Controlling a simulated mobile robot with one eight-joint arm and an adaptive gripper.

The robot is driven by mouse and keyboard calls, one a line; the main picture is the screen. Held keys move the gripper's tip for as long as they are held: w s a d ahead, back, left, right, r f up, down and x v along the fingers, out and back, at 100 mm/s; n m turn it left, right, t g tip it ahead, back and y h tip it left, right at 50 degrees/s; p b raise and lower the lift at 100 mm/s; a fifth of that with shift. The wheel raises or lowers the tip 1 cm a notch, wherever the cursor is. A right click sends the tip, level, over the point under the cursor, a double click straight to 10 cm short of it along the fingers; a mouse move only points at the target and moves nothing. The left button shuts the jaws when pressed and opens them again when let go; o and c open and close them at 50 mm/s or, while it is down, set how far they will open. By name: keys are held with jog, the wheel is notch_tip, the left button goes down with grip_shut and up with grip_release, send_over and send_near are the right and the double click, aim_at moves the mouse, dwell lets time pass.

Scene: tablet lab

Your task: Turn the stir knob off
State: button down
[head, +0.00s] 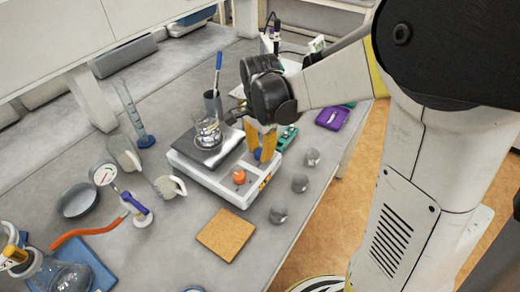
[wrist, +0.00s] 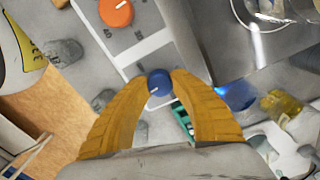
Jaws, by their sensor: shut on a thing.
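The hotplate stirrer (head: 213,187) is a white unit with a dark square top plate. Its blue knob (wrist: 159,82), which appears to be the stir knob, sits on the front panel, and a short white mark shows on its face. I cannot read a label for it. My gripper (wrist: 160,77) has its yellow fingers on both sides of the blue knob, shut on it. In the head view my gripper (head: 262,150) reaches down to the panel's right end. An orange knob (head: 239,176) is on the same panel, free of the fingers; it also shows in the wrist view (wrist: 116,12).
A glass beaker (head: 208,133) stands on the plate, close to my gripper. A cork mat (head: 226,234) is to the front left, and a purple tray (head: 332,117) to the right. The table edge is close on the right.

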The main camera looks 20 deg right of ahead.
jog(key=n, duration=0.4)
jog(key=shift+n+p, duration=0.3)
jog(key=shift+p, duration=0.05)
jog(key=n, duration=0.4)
jog(key=shift+n, duration=0.3)
jog(key=n, duration=0.4)
jog(key=shift+n+p, duration=0.3)
jog(key=shift+p, duration=0.1)
jog(key=n, duration=1.2)
jog(key=shift+n+p, duration=0.3)
jog(key=n, duration=0.4)
jog(key=shift+n, duration=2.2)
